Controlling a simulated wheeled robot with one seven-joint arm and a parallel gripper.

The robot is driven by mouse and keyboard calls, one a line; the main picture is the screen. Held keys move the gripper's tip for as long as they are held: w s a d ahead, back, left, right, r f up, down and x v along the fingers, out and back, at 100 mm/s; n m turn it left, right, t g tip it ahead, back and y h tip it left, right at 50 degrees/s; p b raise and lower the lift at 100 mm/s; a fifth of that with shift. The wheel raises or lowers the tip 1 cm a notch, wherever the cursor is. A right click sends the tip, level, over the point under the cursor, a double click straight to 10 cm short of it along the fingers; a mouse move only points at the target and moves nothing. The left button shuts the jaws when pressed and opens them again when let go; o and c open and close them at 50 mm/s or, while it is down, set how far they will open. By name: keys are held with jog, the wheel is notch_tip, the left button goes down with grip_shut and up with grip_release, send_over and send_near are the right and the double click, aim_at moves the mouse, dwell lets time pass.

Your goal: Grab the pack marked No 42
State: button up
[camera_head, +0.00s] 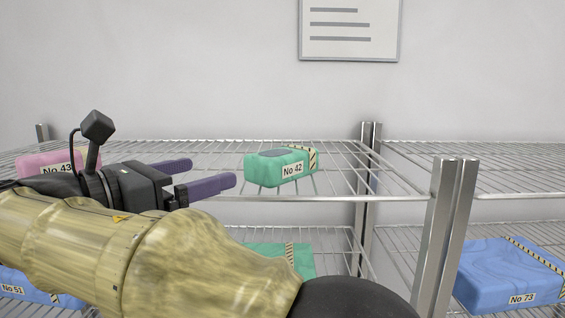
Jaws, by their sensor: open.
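A pink pack marked No 43 (45,163) is on the same shelf at left, partly behind my arm. Below are a green pack (300,258), a blue No 51 pack (45,291) and a blue No 73 pack (510,272). Metal posts (446,230) stand right of the No 42 pack.

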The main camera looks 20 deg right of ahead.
jog(key=p, duration=0.3)
send_near(271, 153)
jog(key=x, duration=0.3)
jog(key=shift+s+d, duration=0.1)
jog(key=shift+d, duration=0.2)
jog(key=shift+w+d+f, duration=0.15)
jog(key=shift+w+d, duration=0.1)
jog(key=shift+d, duration=0.05)
jog(key=p+x, duration=0.2)
jog(key=x, duration=0.3)
jog(key=shift+d, duration=0.1)
jog(key=shift+w+d, duration=0.15)
jog(key=shift+d, duration=0.05)
jog(key=c, duration=1.2)
jog(key=shift+c, duration=0.2)
